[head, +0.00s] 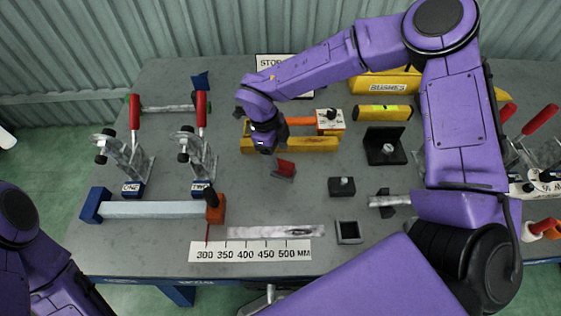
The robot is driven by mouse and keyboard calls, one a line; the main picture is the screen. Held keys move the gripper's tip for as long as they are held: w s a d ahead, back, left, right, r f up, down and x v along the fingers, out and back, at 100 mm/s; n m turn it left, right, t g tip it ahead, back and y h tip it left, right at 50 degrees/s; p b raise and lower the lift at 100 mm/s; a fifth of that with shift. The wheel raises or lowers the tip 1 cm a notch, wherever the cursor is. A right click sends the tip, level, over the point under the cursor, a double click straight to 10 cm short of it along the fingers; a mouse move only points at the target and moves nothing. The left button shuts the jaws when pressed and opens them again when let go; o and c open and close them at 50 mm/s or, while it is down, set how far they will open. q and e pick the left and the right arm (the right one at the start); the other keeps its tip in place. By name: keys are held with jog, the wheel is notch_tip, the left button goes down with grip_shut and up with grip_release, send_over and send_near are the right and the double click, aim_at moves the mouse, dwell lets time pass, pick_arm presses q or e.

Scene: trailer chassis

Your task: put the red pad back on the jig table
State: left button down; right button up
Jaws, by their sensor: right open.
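The red pad (287,168) is a small red piece with a grey lower part, near the middle of the grey jig table (160,235). It looks tilted, and I cannot tell whether it rests on the table. My right gripper (274,162) reaches over the table from the right and points down just left of the pad. It is open; whether its fingers touch the pad is unclear at this size. My left arm shows at the lower left, and its gripper is out of view.
Two red-handled toggle clamps (200,160) stand at the left behind a pale bar (150,209). A yellow block (310,144) and a yellow level (383,112) lie behind the pad. A white ruler strip (250,251) lies in front.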

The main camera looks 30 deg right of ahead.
jog(key=v, duration=0.7)
jog(key=shift+b, duration=0.3)
jog(key=shift+r, duration=0.2)
